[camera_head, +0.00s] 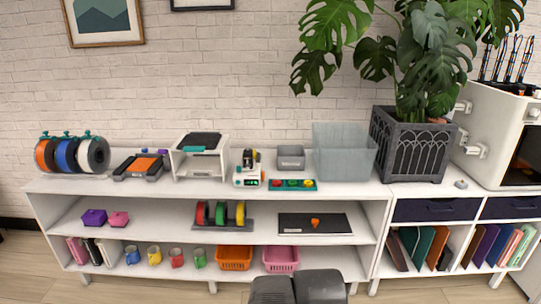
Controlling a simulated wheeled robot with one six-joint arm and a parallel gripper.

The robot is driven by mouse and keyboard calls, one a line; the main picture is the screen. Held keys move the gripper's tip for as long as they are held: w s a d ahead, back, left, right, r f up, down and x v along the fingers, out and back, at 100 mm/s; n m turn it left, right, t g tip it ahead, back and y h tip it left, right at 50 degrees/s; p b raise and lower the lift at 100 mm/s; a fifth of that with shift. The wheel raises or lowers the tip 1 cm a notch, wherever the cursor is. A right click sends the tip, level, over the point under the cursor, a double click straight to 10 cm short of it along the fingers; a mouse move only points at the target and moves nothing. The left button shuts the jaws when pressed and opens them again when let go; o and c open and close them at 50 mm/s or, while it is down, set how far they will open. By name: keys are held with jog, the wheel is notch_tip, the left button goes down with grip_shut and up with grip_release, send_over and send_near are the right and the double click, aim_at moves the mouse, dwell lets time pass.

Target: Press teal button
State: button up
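A small flat teal panel (292,188) lies on the white shelf top, near its front edge, right of centre. It carries a row of small round parts that look red, yellow and green; which one is the teal button is too small to tell. Just left of it stands a small white device (247,177) with teal-green and dark parts. Two dark grey blocks of my own body show at the bottom edge, well below and in front of the panel. Whether they are gripper fingers or arm parts cannot be told, and no clear fingertips show.
A grey bin (291,157) and a translucent tub (344,151) stand behind the panel. A white stand (200,160), an orange-and-dark device (142,166) and filament spools (72,154) are to the left. A planter (410,145) stands right. The space above the panel is clear.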

jog(key=shift+w, duration=0.1)
grip_shut()
dwell(1.3)
